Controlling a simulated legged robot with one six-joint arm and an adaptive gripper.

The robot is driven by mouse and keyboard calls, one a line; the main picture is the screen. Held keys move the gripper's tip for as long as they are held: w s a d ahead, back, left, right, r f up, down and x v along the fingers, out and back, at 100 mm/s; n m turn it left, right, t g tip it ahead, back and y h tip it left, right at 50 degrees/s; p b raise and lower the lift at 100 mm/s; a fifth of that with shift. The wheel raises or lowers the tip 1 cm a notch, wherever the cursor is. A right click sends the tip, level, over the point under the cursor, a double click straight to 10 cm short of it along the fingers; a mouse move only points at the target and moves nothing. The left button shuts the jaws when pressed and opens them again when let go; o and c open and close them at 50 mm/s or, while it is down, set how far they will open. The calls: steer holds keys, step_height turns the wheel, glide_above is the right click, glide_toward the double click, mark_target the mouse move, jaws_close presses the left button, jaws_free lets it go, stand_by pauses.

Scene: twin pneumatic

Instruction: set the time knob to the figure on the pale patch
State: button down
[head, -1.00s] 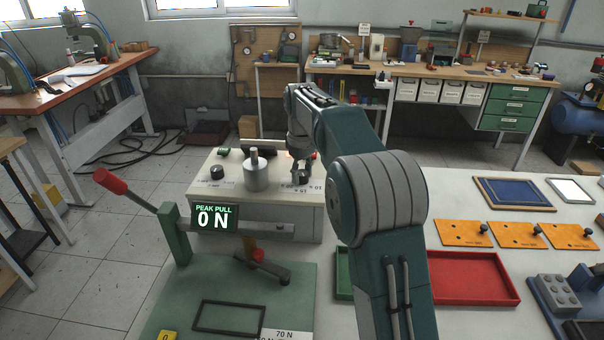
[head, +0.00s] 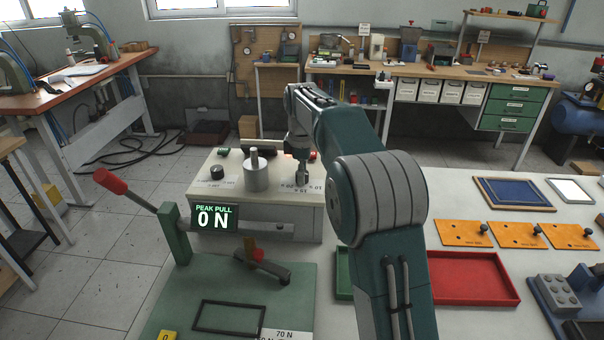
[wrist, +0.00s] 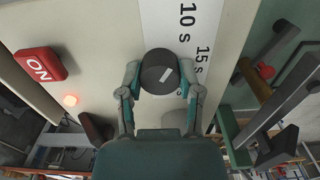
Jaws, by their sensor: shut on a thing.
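The time knob (wrist: 158,82) is a dark round knob with a short white mark in the wrist view. The mark slants towards the upper right, roughly to the "10 s" and "15 s" figures on the white scale (wrist: 202,30); the exact setting is unclear. A further figure is partly hidden by my right finger. My gripper (wrist: 160,86) is shut on the knob, one finger on each side. In the head view my gripper (head: 302,176) points down at the right side of the pale machine (head: 270,212) and mostly hides the knob. I cannot make out the pale patch's figure.
A red ON button (wrist: 40,64) and a glowing lamp (wrist: 70,100) lie left of the knob in the wrist view. A second dark knob (head: 217,172) and a grey cylinder (head: 256,178) stand on the machine. A red-handled lever (head: 125,192) stands in front.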

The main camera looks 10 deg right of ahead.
steer(key=shift+f, duration=0.1)
stand_by(0.4)
steer(key=shift+c, duration=1.3)
jaws_free()
steer(key=shift+w, duration=0.15)
step_height(320, 180, up, 12)
steer(key=shift+a, duration=0.1)
